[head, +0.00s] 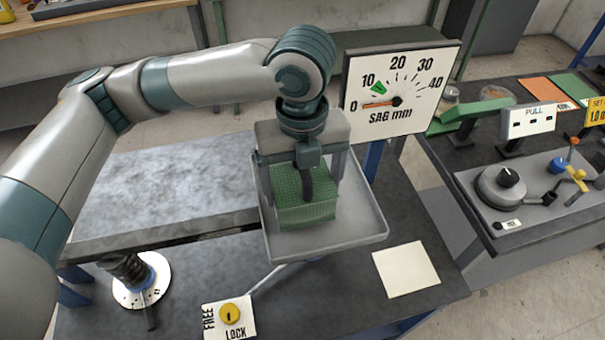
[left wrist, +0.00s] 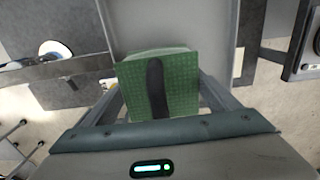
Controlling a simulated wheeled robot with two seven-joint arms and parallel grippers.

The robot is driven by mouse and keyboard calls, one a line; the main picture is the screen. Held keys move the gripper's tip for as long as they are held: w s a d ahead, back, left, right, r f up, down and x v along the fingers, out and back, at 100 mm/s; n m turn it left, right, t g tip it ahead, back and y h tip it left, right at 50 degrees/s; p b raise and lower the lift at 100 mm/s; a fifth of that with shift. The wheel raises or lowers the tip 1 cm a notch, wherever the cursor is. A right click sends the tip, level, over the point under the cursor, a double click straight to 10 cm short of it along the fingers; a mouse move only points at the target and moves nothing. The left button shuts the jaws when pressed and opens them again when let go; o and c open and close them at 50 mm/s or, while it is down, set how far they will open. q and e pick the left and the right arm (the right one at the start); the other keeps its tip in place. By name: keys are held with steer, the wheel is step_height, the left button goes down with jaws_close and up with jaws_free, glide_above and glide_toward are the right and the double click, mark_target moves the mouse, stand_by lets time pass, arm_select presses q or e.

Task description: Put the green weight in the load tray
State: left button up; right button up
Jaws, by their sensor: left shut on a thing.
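The green weight (head: 306,211) is a block with a dark handle strap on top. My left gripper (head: 308,190) is shut on it from above. The weight is over or in the grey load tray (head: 350,231); I cannot tell whether its underside touches the tray floor. In the left wrist view the green weight (left wrist: 180,88) sits between the fingers of my left gripper (left wrist: 160,90), with the tray (left wrist: 170,22) beyond it. A sag gauge (head: 400,88) stands behind the tray, its needle near the low end, below a green mark. My right gripper is not in view.
A FREE/LOCK plate with a yellow knob (head: 230,314) lies in front of the tray. A coil spring on a round dial (head: 140,280) stands at front left. A blank card (head: 405,269) lies right of the tray. A second bench with a dial device (head: 503,184) stands at right.

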arm_select(q)
steer(key=shift+f, duration=0.85)
steer(key=o, duration=2.1)
steer(key=shift+f, duration=0.25)
steer(key=shift+s, duration=0.15)
steer(key=shift+r, duration=0.15)
step_height(320, 180, up, 12)
steer(key=b, duration=0.2)
steer(key=shift+b, duration=0.3)
